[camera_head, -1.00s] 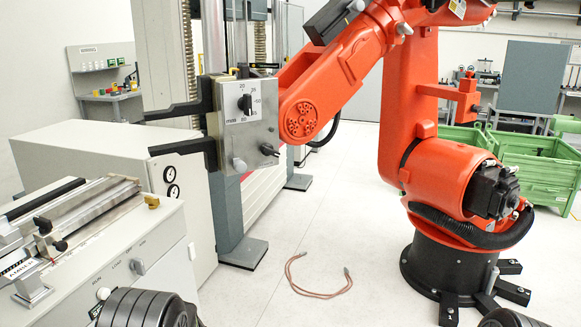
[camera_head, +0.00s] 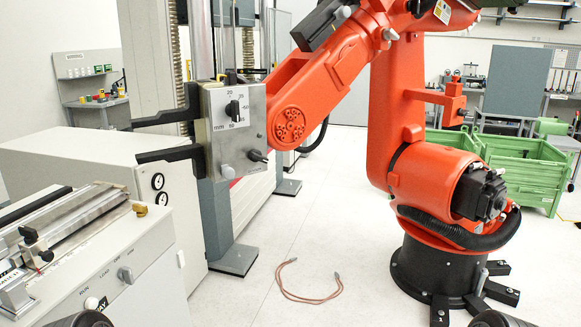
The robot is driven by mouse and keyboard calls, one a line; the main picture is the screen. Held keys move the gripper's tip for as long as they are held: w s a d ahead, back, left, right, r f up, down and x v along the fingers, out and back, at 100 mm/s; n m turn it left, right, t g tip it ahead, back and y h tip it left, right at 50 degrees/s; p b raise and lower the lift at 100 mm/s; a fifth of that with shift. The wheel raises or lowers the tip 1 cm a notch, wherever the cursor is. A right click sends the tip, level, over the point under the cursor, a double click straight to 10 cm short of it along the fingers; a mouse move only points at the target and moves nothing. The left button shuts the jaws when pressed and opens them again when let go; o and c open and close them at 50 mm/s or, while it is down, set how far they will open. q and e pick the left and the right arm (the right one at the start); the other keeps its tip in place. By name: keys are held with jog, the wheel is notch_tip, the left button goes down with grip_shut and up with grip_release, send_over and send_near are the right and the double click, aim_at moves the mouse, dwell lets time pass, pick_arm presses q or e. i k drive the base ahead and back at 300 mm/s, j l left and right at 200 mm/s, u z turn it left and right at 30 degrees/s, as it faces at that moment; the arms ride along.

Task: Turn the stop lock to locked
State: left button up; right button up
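A grey control box (camera_head: 236,130) is mounted on the testing machine's column. Its upper dial has a black knob (camera_head: 233,108) and a printed scale in mm. Low on its front are a black lever knob (camera_head: 257,156) at the right and a light round knob (camera_head: 228,171) at the left. I cannot read any label that says which of these is the stop lock, or whether it is locked. Only dark parts of my arms show at the bottom edge, at the left and right. Neither gripper's fingers are in view.
Two black arms (camera_head: 165,154) stick out left from the control box. A white bench unit (camera_head: 120,270) with a metal fixture stands at the lower left. An orange robot arm (camera_head: 425,185) stands at the right. A reddish cable (camera_head: 308,298) lies on otherwise open floor.

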aim_at(30, 234)
jog(key=k+u, duration=0.1)
jog(key=u, duration=1.35)
jog(key=i+l+z, duration=0.3)
jog(key=i+z, duration=0.15)
jog(key=i+l+z, duration=0.1)
jog(key=i+z, duration=0.3)
jog(key=i, duration=0.15)
